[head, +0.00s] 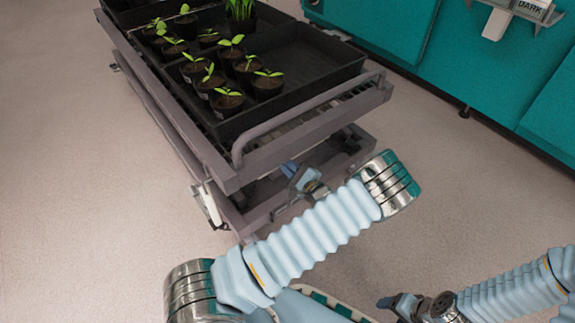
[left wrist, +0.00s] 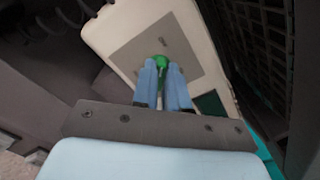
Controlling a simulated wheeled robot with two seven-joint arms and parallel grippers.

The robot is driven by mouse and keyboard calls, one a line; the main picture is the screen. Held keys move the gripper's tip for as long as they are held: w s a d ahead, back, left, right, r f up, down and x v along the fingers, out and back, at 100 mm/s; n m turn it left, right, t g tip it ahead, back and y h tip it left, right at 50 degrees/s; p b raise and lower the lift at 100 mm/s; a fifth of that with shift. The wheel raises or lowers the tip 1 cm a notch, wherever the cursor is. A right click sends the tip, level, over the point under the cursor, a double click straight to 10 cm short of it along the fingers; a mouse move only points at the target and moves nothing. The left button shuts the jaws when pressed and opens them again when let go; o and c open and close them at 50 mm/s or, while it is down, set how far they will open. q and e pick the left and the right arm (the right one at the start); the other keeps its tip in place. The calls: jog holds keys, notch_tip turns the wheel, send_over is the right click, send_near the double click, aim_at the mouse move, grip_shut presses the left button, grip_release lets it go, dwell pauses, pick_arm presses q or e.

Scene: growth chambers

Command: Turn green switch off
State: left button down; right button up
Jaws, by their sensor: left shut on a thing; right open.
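The green switch (left wrist: 162,60) sits on a grey plate (left wrist: 182,45) fixed to a white panel (left wrist: 118,32) in the left wrist view. My left gripper (left wrist: 163,75) has its two blue fingers shut on the switch, one on each side. The fingers hide part of the switch, and its exact position is hard to read. The switch does not show in the head view. My right gripper (head: 388,302) is open and empty at the bottom of the head view, apart from the cart.
A grey cart (head: 230,178) carries black trays (head: 318,78) with several potted seedlings (head: 228,99). Teal cabinets (head: 480,70) stand along the back right, with a "DARK" label (head: 530,7). The floor left of the cart is clear.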

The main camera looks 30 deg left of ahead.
pick_arm(q)
jog(key=c, duration=1.1)
grip_release()
jog(key=shift+c, duration=0.2)
jog(key=p+v, duration=0.1)
jog(key=v, duration=1.3)
jog(key=shift+w+a+f, duration=0.1)
